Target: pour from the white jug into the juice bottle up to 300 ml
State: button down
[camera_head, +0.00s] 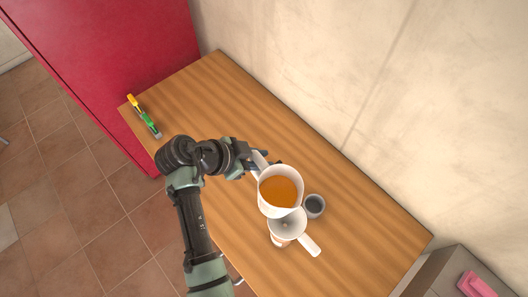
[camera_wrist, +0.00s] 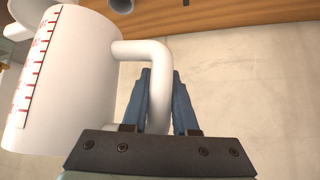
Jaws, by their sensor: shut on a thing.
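The white jug (camera_head: 266,208) holds orange-brown liquid. In the wrist view the jug (camera_wrist: 75,85) has a scale with red marks on its side and looks slightly tilted. My gripper (camera_wrist: 160,85) is shut on the jug's handle, with a blue finger on each side; in the head view the gripper (camera_head: 258,168) is mostly hidden. Just below the jug in the head picture is a white, funnel-like vessel (camera_head: 289,225) with a handle, its inside partly visible. Under it a small orange-marked part shows, perhaps the juice bottle (camera_head: 277,240), mostly hidden. I see no stream of liquid.
A small grey cup (camera_head: 315,206) stands close to the right of the jug on the wooden table (camera_head: 350,225). A yellow and green tool (camera_head: 146,117) lies at the table's far left end. A red cabinet (camera_head: 110,60) and a wall (camera_head: 330,70) border the table. The table's right part is clear.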

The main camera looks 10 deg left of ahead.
jog(key=shift+a+r, duration=0.1)
jog(key=shift+r, duration=0.6)
jog(key=shift+w+a+r+m+t+y, duration=0.2)
jog(key=shift+r+m+t+y, duration=0.15)
jog(key=shift+r+t+y, duration=0.25)
jog(key=shift+w+a+r+m+t+y, duration=0.15)
jog(key=shift+r+m+t+y, duration=0.25)
jog(key=shift+r, duration=0.25)
jog(key=shift+r, duration=0.1)
jog(key=shift+r+m+t+y+b, duration=0.6)
jog(key=shift+r+t+b, duration=0.1)
jog(key=shift+r, duration=0.2)
jog(key=shift+d, duration=0.1)
